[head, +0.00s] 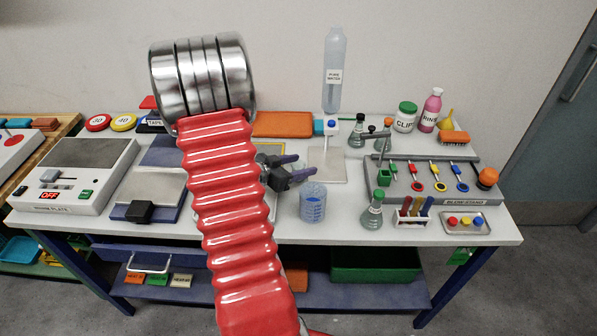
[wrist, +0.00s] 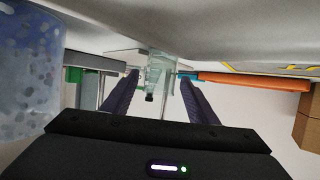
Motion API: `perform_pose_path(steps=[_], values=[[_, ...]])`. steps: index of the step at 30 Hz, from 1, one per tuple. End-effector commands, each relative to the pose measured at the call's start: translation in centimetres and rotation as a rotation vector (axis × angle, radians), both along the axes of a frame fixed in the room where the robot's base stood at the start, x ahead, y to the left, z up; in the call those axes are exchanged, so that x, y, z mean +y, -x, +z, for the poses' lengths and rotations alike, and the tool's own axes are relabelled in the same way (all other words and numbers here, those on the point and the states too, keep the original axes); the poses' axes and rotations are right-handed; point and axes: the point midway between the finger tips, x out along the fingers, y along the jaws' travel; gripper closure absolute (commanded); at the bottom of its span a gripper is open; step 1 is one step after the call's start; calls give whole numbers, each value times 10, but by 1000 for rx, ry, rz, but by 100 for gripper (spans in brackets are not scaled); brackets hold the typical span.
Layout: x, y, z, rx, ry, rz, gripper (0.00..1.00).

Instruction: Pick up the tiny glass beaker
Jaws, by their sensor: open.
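My gripper (head: 305,165) is open above the middle of the bench, its two dark fingers pointing right. In the wrist view my gripper (wrist: 158,74) shows a small clear glass shape (wrist: 161,66) between the finger lines. It may be the tiny beaker, but it overlaps other glass behind it, and I cannot tell whether it lies between the fingertips or beyond them. A blue-marked beaker (head: 313,201) stands on the bench just in front of my gripper. It looms large at the left of the wrist view (wrist: 28,75).
A stoppered flask (head: 371,214) and a small rack (head: 408,220) stand to the right. Behind are a tall water bottle (head: 334,75) and an orange tray (head: 283,124). My arm hides part of the bench.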

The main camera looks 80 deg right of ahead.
Motion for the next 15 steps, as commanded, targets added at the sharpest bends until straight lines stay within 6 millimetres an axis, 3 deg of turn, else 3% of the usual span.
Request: perform_pose_path(steps=[6,15], values=[[-21,15,-10,-1,-1,-2,47],[-25,16,-11,-1,0,0,47]])
